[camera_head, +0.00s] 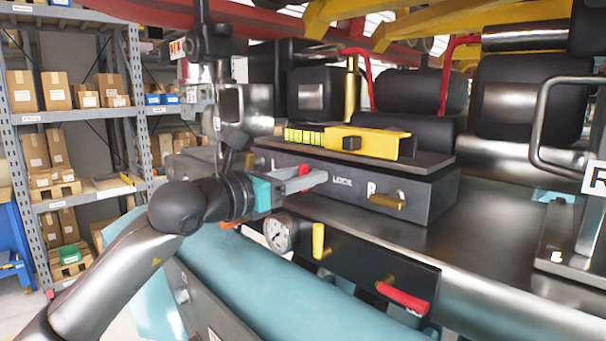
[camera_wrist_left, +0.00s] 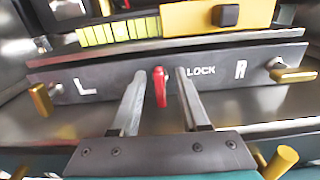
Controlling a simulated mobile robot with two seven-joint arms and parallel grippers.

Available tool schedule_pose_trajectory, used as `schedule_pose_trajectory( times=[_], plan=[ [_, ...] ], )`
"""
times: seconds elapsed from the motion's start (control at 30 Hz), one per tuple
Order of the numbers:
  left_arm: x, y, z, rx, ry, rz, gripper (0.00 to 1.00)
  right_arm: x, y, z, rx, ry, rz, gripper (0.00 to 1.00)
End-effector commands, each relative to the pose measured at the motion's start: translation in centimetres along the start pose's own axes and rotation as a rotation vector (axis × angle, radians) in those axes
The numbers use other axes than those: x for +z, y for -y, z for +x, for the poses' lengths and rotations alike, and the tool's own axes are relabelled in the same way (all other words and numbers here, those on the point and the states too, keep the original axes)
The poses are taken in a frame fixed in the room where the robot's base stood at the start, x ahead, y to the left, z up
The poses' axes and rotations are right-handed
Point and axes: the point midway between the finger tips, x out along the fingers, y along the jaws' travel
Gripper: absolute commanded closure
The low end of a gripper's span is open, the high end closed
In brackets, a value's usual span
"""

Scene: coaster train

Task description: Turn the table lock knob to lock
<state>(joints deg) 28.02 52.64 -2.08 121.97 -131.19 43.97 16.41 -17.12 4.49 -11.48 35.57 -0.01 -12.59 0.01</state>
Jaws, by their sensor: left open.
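The table lock knob is a small red lever (camera_wrist_left: 160,88) on the dark front panel (camera_wrist_left: 110,85), left of the white word LOCK. It stands about upright in the left wrist view. In the head view only a bit of the red knob (camera_head: 304,169) shows behind my left gripper (camera_head: 318,179). My left gripper is open, its two grey fingers pointing at the panel. In the left wrist view the fingers (camera_wrist_left: 159,78) stand one on each side of the knob, with a gap on both sides. Whether their tips reach past the knob is hard to tell. My right gripper is not in view.
Gold levers sit by the L (camera_wrist_left: 42,99) and by the R (camera_wrist_left: 292,73). A yellow block (camera_head: 365,142) lies on the ledge above. Below are a gauge (camera_head: 277,232), a yellow handle (camera_head: 318,241) and a red handle (camera_head: 403,298). Shelves with boxes (camera_head: 60,130) stand at left.

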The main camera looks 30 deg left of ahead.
Motion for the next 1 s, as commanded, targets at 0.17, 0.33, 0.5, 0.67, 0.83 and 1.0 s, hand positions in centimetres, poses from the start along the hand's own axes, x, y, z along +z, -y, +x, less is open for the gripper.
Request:
schedule_pose_trajectory(
  times=[0.17,0.33,0.5,0.67,0.83,1.0],
  plan=[
    [0.00,0.00,-0.02,0.000,0.000,-0.001,0.70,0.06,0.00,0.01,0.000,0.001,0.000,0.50],
    [0.01,0.01,-0.02,0.000,0.000,-0.001,0.89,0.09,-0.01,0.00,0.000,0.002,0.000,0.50],
    [0.01,0.01,-0.03,-0.001,0.000,-0.001,1.00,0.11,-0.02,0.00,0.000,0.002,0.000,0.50],
    [0.01,0.01,-0.03,-0.001,0.000,-0.001,1.00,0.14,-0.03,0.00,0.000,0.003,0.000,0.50],
    [0.01,0.02,-0.03,-0.001,0.000,0.001,1.00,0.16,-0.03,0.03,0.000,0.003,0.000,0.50],
    [-0.06,0.03,-0.03,-0.001,0.002,0.027,1.00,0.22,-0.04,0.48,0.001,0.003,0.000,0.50]
  ],
)
